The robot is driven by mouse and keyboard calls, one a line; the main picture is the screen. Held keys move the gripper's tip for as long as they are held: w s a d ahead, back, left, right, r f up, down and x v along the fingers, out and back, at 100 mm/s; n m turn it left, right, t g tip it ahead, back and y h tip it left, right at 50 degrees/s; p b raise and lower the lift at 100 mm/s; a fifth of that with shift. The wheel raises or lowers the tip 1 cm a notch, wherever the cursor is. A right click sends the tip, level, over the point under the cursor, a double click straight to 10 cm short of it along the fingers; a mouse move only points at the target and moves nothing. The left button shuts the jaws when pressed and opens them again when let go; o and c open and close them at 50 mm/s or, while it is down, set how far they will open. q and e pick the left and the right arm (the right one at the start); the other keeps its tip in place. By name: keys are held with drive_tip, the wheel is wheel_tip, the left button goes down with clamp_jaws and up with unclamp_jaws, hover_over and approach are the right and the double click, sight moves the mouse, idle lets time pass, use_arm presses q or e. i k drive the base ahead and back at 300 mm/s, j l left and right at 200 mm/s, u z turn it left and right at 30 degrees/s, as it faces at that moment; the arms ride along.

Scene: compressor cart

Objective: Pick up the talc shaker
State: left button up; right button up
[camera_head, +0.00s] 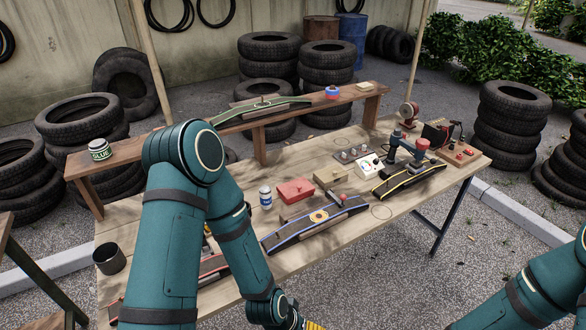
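A small upright can with a blue-and-white body (265,198) stands on the wooden workbench, left of a red box. It looks like the talc shaker, but its label is too small to read. My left arm rises in front of the bench's left part and bends down to the bottom edge, just left of the can. Nothing is seen touching the can.
The workbench (120,215) holds a red box (295,190), a blue-edged curved strip (318,218), a dark cup (110,258) and several tools at right. A raised shelf at the back carries a glue jar (99,149). Tyres stand behind and at right.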

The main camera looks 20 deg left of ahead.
sight(265, 189)
drive_tip(key=i+l+u, duration=0.3)
drive_tip(key=i, duration=0.3)
drive_tip(key=i+l+u, duration=0.3)
drive_tip(key=i+l, duration=0.25)
